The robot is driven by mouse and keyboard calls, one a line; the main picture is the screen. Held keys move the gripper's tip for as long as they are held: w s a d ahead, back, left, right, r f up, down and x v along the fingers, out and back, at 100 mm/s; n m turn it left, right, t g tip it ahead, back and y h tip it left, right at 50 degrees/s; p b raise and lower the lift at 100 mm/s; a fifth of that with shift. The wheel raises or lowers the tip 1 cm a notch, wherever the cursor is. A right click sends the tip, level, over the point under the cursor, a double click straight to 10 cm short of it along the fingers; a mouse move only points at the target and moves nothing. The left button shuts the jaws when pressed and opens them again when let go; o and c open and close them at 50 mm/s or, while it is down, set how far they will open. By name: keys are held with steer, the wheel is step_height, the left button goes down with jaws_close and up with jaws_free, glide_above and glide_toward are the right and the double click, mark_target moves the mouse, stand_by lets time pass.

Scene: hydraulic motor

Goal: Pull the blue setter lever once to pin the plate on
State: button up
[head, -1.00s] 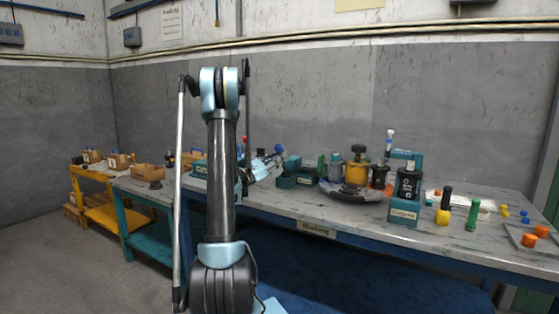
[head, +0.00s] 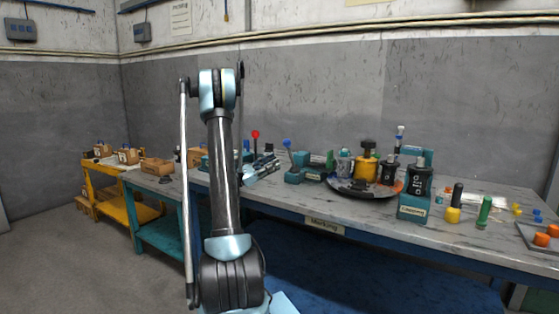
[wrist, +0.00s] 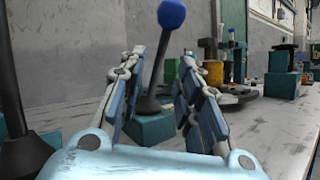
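The setter lever with a blue knob (head: 287,143) stands on a teal base (head: 294,176) on the bench, just right of my gripper (head: 268,166) in the head view. In the wrist view the blue knob (wrist: 171,14) rises on a dark, slightly tilted shaft. The shaft shows between the two fingers of my gripper (wrist: 162,72), beyond them and not clasped. The fingers are apart and empty. The teal base sits low behind them. I cannot make out the plate for certain; a dark round turntable (head: 340,186) carrying a yellow part (head: 366,168) is right of the lever.
A red-knobbed lever (head: 255,134) stands just behind my gripper. A dark post (wrist: 14,95) is close at the left in the wrist view. A teal stand with a black part (head: 417,181) and green and yellow pegs are to the right. The bench's front strip is clear.

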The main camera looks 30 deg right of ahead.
steer(key=shift+v, duration=1.35)
steer(key=shift+c, duration=0.2)
